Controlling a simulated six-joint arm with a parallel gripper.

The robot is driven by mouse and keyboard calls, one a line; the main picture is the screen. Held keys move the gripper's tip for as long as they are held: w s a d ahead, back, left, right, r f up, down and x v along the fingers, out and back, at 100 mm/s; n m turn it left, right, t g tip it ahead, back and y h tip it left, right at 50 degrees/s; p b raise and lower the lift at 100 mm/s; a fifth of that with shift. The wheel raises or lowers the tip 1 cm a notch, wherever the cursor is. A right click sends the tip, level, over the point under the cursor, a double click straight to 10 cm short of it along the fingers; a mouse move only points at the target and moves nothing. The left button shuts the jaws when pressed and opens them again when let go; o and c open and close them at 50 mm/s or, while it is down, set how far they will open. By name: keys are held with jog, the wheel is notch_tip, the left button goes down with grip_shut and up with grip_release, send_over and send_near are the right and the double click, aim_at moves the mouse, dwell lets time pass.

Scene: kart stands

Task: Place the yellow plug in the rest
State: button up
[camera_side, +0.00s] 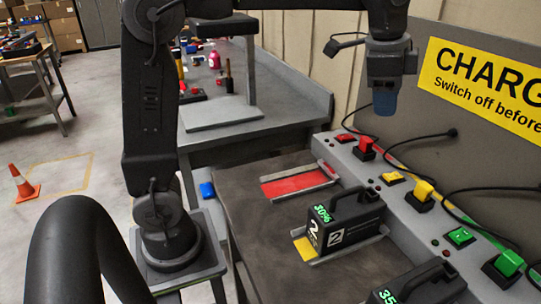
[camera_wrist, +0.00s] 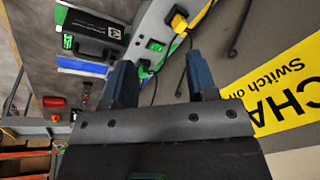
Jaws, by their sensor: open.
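A yellow plug (camera_side: 424,190) stands upright on a black base on the grey ledge along the wall panel. It also shows near the top of the wrist view (camera_wrist: 179,21). My gripper (camera_side: 384,110) hangs fingers down, high above the ledge and behind the yellow plug in the side view. In the wrist view its two blue fingers (camera_wrist: 162,80) are apart with nothing held between them.
A red plug (camera_side: 365,145) and a green plug (camera_side: 508,263) share the ledge. Black cables loop along the panel. A black battery case (camera_side: 347,222) stands on the bench and another (camera_side: 420,287) is partly cut off. A red bay (camera_side: 298,182) is empty.

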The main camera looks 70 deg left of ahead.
jog(key=s+a+f+n+t, duration=0.1)
jog(key=s+f+n, duration=0.3)
jog(key=s, duration=0.6)
jog(key=s+a+f+n+t, duration=0.2)
jog(key=s+f+n, duration=0.3)
jog(key=s, duration=0.6)
jog(key=shift+s+f+n, duration=0.2)
jog(key=shift+f+n, duration=0.1)
jog(key=shift+f, duration=0.05)
